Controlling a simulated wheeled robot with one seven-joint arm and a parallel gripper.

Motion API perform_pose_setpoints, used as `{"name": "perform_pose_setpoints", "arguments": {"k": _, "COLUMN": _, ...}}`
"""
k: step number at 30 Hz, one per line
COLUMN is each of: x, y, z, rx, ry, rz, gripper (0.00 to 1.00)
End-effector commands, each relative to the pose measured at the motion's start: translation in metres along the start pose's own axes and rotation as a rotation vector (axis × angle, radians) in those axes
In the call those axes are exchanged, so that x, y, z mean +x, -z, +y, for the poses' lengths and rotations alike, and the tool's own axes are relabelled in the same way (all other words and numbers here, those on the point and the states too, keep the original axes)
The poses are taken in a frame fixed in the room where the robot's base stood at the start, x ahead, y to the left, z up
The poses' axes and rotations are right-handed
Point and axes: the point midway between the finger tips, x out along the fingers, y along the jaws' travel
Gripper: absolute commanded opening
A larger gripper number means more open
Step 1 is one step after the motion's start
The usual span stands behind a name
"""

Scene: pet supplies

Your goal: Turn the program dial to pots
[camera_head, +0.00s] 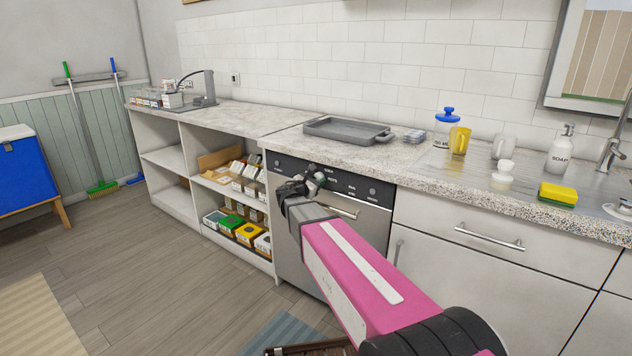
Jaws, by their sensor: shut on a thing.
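The dishwasher (290,258) is set under the counter, with a steel front, a bar handle and a dark control panel (283,168). Small white program labels show on the panel; one near the middle right seems to read "POTS", but most are too small to read. My gripper (313,178) is at the middle of the panel, shut on the program dial. The fingers and wrist hide most of the dial, so I cannot tell where its pointer stands. My pink arm reaches in from the lower right and covers part of the dishwasher door.
A grey tray (346,130) lies on the counter above the dishwasher. A yellow mug (460,141), a blue-lidded jar (444,128), a soap bottle (560,150) and a sponge (558,194) stand to the right. Open shelves (165,160) with boxes are at left. The floor at left is mostly clear.

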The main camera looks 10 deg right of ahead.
Motion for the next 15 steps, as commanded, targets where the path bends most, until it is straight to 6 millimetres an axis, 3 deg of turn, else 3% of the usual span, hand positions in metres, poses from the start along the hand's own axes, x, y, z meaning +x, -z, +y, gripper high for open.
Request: {"name": "perform_pose_setpoints", "arguments": {"k": 15, "x": -0.0003, "y": -0.0001, "z": 0.001, "rx": 0.447, "ry": 0.002, "rz": 0.001, "gripper": 0.2}}
